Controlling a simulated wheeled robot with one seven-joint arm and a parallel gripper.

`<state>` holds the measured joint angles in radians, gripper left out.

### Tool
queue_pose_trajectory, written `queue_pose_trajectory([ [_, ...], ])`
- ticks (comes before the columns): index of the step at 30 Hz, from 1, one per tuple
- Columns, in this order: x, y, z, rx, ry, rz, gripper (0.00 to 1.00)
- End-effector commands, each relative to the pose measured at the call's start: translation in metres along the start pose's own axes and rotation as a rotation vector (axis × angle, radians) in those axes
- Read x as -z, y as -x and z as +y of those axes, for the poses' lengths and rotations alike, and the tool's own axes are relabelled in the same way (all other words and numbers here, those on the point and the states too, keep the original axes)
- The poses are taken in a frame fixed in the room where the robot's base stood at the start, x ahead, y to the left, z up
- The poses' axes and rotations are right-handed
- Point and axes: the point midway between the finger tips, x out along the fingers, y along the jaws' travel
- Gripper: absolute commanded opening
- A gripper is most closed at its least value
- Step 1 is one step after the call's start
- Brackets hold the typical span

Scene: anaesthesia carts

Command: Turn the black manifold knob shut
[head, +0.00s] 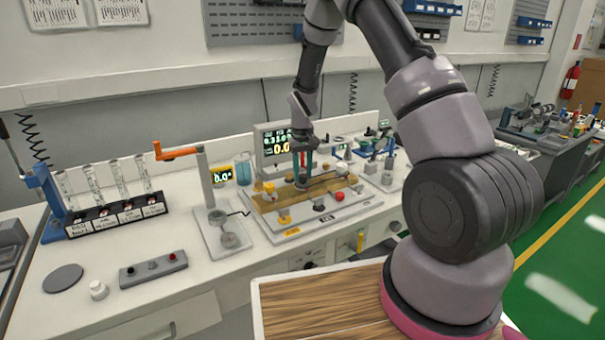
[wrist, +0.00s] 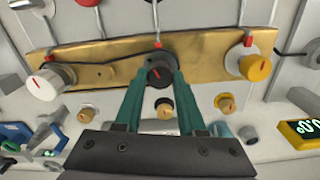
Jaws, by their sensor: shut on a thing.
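In the head view my gripper (head: 302,180) reaches down to the brass bar (head: 330,186); the black knob is hard to make out there.
A small display (head: 275,145) stands behind the manifold. A tube rack (head: 118,212) is further left. The front counter between the small parts is partly clear.

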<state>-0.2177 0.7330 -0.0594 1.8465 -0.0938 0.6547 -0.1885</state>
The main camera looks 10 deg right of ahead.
Motion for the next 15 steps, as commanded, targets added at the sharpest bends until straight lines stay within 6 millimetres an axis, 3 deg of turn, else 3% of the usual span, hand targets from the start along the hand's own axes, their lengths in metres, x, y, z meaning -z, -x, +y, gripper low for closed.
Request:
queue_pose_trajectory([
  [15, 0.0002, 0.0005, 0.0004, 0.000, -0.360, 0.001, 0.00],
])
